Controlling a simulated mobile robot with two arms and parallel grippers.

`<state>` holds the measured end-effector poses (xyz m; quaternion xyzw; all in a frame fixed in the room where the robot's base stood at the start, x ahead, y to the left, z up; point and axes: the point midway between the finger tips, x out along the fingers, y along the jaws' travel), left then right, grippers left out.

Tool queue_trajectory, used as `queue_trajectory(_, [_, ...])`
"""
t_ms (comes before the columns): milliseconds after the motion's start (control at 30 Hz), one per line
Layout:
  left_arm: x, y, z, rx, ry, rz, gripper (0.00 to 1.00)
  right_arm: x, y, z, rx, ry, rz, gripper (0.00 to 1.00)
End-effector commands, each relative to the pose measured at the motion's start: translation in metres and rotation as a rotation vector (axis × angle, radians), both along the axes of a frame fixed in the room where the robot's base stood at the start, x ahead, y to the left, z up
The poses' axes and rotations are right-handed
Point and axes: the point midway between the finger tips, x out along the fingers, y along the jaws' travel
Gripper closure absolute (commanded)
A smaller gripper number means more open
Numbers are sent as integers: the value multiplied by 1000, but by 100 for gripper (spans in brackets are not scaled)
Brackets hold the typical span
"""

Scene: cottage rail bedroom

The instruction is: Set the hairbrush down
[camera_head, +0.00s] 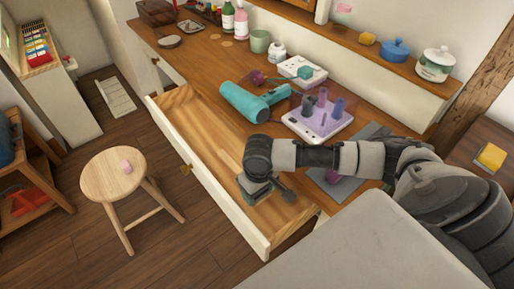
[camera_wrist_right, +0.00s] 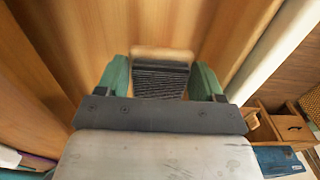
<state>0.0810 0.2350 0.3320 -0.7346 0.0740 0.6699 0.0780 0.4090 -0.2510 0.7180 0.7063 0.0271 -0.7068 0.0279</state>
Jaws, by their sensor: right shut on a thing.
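The hairbrush (camera_wrist_right: 160,80) shows in the right wrist view as a block of dark bristles with a pale wooden edge. My right gripper (camera_wrist_right: 160,92) is shut on it, with one green finger on each side. In the head view my right gripper (camera_head: 262,196) points down over the near part of the open drawer (camera_head: 190,125). The brush cannot be made out there, hidden by the gripper. I cannot tell whether it touches the drawer floor. My left gripper is not in view.
The drawer's bare wooden floor is clear toward the far end. On the desk above are a teal hair dryer (camera_head: 250,103), a white tray with purple pieces (camera_head: 318,122) and a power strip (camera_head: 302,67). A round stool (camera_head: 112,172) stands left of the drawer.

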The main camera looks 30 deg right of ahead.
Motion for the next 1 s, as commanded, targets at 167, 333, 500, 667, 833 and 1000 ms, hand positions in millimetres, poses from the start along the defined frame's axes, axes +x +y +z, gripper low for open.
queue_trajectory(167, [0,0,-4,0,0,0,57,0,0,-19,0,-1,-1,60])
queue_trajectory(333, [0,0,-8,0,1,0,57,0,0,-38,0,1,-1,60])
queue_trajectory(500, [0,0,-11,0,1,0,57,0,0,-56,0,-1,0,60])
queue_trajectory(667, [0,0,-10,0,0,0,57,0,0,-56,0,-2,0,60])
queue_trajectory(833, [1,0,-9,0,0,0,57,0,0,-58,0,-1,0,60])
queue_trajectory(1000, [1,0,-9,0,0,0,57,0,0,-58,-1,-1,0,7])
